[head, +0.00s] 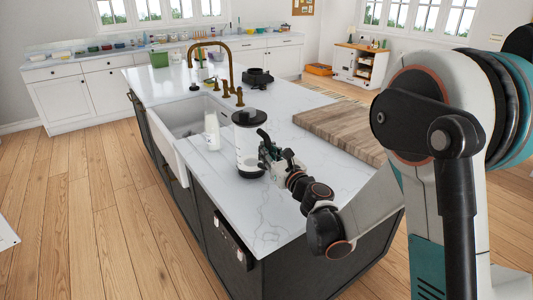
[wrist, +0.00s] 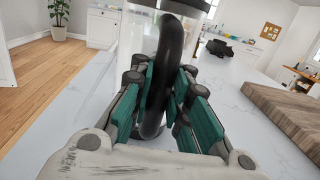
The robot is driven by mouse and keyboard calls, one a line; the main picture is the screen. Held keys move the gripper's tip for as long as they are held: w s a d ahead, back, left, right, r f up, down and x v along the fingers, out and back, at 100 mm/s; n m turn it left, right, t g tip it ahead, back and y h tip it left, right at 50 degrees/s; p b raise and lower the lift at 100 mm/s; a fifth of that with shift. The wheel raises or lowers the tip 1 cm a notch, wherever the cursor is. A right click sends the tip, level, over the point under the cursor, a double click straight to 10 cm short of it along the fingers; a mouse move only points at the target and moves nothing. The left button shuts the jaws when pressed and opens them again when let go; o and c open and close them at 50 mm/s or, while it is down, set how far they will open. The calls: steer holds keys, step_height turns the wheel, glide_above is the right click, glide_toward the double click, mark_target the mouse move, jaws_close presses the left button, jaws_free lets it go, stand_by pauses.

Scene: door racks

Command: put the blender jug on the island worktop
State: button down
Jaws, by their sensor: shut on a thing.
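The blender jug (head: 246,146) is a clear jug with a black lid and a black handle, upright at the near part of the island worktop (head: 275,215). I cannot tell whether its base touches the marble. My gripper (head: 266,153) is at its right side, shut on the handle. In the wrist view the curved black handle (wrist: 172,65) runs between the teal finger pads of my gripper (wrist: 163,100), with the clear jug body (wrist: 132,38) behind it. The fingers hide part of the handle and the jug's lower side.
A white bottle (head: 212,132) stands left of the jug, beside the sink (head: 185,118) with its brass tap (head: 229,65). A wooden board (head: 340,130) lies to the right. A black item (head: 257,77) sits farther back. The marble in front of the jug is clear.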

steer(key=c, duration=1.5)
jaws_free()
steer(key=shift+c, duration=0.2)
steer(key=shift+s+r, duration=0.1)
steer(key=shift+s, duration=0.05)
steer(key=v, duration=1.2)
steer(key=d+r+m+t+h, duration=0.2)
steer(key=d+r+m+h, duration=0.5)
steer(key=m, duration=0.6)
steer(key=s+d+r+m+g+h, duration=0.2)
steer(key=s+d+m+h, duration=0.3)
steer(key=d+m, duration=0.6)
steer(key=s+a+f+m+g+y, duration=0.1)
steer(key=s+f+m+g, duration=0.3)
steer(key=s+m, duration=0.5)
steer(key=s+a+f+m+g+y, duration=0.1)
steer(key=s+a+f+m+g, duration=0.3)
steer(key=s+m, duration=0.5)
steer(key=s+g, duration=0.1)
steer(key=s, duration=0.2)
steer(key=shift+s+f+y, duration=0.3)
steer(key=shift+s+f, duration=0.05)
